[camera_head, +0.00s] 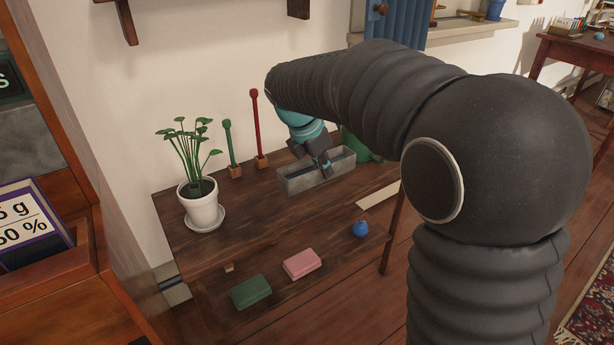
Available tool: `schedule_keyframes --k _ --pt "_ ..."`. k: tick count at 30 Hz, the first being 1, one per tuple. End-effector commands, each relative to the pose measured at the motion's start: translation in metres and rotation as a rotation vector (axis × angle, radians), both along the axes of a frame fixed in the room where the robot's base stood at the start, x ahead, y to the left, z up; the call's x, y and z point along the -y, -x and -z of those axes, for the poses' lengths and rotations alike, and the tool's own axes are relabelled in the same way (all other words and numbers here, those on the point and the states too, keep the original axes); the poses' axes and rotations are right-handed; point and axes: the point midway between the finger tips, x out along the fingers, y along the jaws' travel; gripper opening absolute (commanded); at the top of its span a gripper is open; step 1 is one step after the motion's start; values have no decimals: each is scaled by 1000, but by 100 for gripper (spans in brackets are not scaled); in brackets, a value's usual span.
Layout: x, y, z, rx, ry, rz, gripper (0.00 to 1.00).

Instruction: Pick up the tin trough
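The tin trough (299,184) is a long grey metal box with an open top. It stands at the back of the dark wooden shelf table, near the wall. My gripper (325,170) is at the trough, pointing down, with its dark fingertips at or just over the open top. I cannot tell whether the fingers touch the trough's wall or how far apart they are. My arm reaches in from the right and hides part of the space behind the trough.
A potted plant (202,209) on a saucer stands left on the table (250,222). Green (230,148) and red (257,130) upright sticks stand left of the trough. A green object (362,148) is behind it, right.

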Motion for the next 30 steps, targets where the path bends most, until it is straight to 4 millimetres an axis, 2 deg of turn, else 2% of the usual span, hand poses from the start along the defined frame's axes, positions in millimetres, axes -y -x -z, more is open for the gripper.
schedule_keyframes --k 1,6,12,18,30 --pt "13 2 -10 4 -1 5 0" --pt "43 8 -28 3 -1 3 0" --pt "65 12 -40 2 -1 2 0" --pt "71 13 -48 1 -1 0 0" --pt "71 13 -59 1 -1 0 0"
